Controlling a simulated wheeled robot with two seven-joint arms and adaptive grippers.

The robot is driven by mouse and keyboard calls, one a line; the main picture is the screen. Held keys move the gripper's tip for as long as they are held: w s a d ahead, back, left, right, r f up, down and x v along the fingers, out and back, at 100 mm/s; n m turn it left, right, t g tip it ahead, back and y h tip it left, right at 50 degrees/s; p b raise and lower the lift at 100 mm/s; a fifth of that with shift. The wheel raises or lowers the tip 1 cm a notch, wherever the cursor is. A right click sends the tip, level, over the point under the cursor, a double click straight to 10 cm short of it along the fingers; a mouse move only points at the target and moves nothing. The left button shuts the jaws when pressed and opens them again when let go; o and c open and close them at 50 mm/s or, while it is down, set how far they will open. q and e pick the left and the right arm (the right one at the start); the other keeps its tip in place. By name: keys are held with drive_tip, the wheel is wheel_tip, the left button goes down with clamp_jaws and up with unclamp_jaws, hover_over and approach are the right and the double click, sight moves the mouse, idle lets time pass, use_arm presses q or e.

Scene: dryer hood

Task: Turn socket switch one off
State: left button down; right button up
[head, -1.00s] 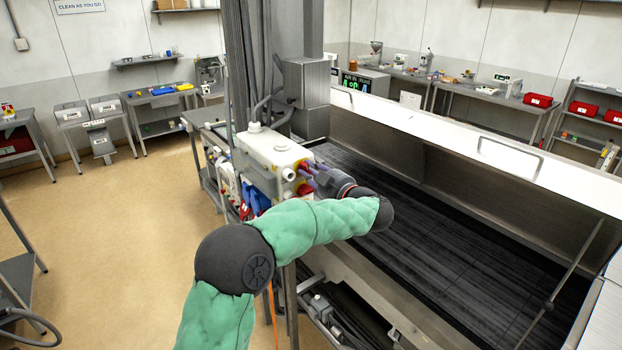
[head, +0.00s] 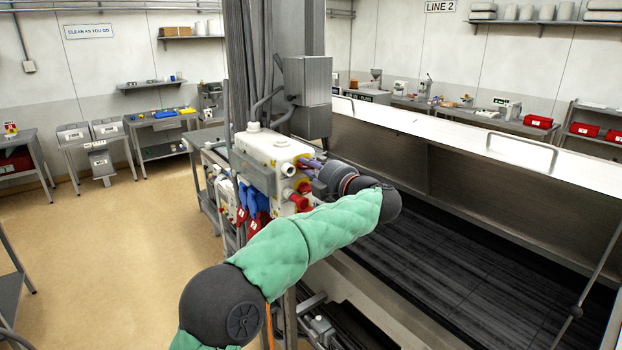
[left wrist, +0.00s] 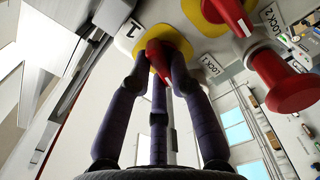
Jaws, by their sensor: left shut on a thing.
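The white socket box (head: 262,150) is fixed at the grey column in the head view. In the left wrist view, socket switch one is a red handle (left wrist: 157,56) on a round yellow plate (left wrist: 178,42), beside a label "1". My left gripper (head: 306,164) is at the right side of the box. In the left wrist view, the dark fingers of my left gripper (left wrist: 157,65) are shut on the red handle and partly hide it. The handle looks tilted, but its exact setting is hard to tell. My right gripper is not in view.
A second red switch handle (left wrist: 236,14) on yellow is close to the right of the fingers, with a red round part (left wrist: 292,92) below. Blue plugs (head: 246,195) hang under the box. The dark conveyor bed (head: 440,260) and steel hood (head: 500,165) lie to the right.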

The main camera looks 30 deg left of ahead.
use_arm(q)
drive_tip(key=shift+f+n+b, duration=0.1)
drive_tip(key=shift+n+b, duration=1.6)
drive_tip(key=shift+n, duration=0.3)
drive_tip(key=c, duration=1.1)
unclamp_jaws()
drive_tip(key=shift+s, duration=0.1)
drive_tip(key=v, duration=1.2)
drive_tip(key=shift+f, duration=0.1)
